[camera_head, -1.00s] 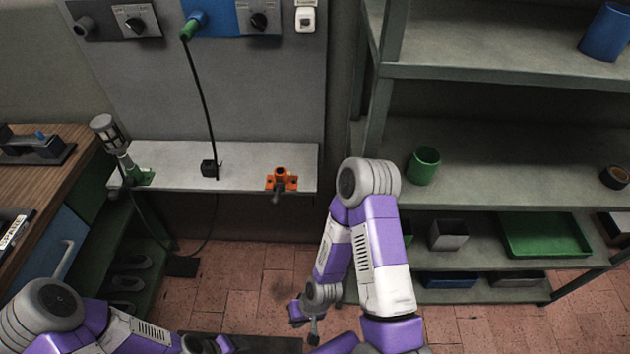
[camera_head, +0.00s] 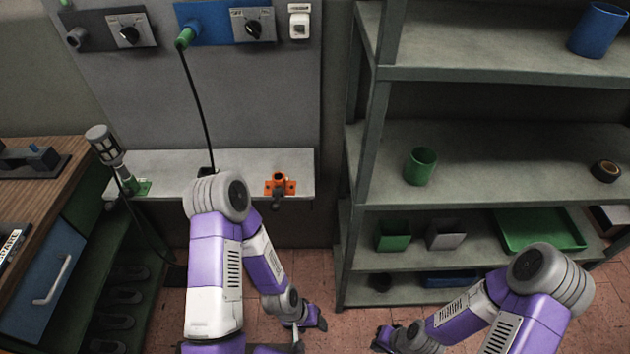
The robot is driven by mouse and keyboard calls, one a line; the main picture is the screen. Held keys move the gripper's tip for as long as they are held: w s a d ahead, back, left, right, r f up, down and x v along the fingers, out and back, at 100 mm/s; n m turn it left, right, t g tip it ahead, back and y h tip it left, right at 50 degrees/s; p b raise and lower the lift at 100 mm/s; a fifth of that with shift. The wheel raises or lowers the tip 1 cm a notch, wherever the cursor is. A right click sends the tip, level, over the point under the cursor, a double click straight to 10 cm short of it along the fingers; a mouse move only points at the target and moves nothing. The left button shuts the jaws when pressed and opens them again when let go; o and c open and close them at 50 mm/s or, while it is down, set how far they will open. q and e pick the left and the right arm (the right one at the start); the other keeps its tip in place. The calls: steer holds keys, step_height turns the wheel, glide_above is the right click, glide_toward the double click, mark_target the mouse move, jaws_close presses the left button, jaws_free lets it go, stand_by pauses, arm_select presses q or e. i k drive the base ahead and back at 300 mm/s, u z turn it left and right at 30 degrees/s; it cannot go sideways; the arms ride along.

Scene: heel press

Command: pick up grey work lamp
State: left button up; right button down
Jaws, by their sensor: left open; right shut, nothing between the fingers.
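The grey work lamp (camera_head: 103,145) has a caged head and stands tilted at the left end of the grey wall shelf (camera_head: 240,180). Its foot sits at a green holder (camera_head: 132,187), and a dark cord hangs from it. My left gripper (camera_head: 318,320) is low over the floor, right of and well below the lamp, apart from it. It is small in view and open. My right gripper (camera_head: 380,342) is at the bottom edge, farther right, shut and empty. My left arm's elbow hides part of the wall shelf.
An orange holder (camera_head: 280,186) is on the wall shelf's right part. A wooden-topped bench with drawers (camera_head: 50,275) stands at left. A metal rack (camera_head: 470,165) at right holds a green cup (camera_head: 420,167) and bins. A black cable (camera_head: 197,105) hangs from the panel.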

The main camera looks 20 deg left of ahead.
mark_target(98, 136)
steer(key=z, duration=0.3)
steer(key=k, duration=0.7)
steer(key=u, duration=0.9)
steer(key=i, duration=1)
steer(key=z, duration=0.05)
steer(key=k, duration=0.5)
steer(key=u, duration=2.4)
steer(key=k, duration=0.7)
steer(key=z, duration=0.95)
steer(key=i, duration=1)
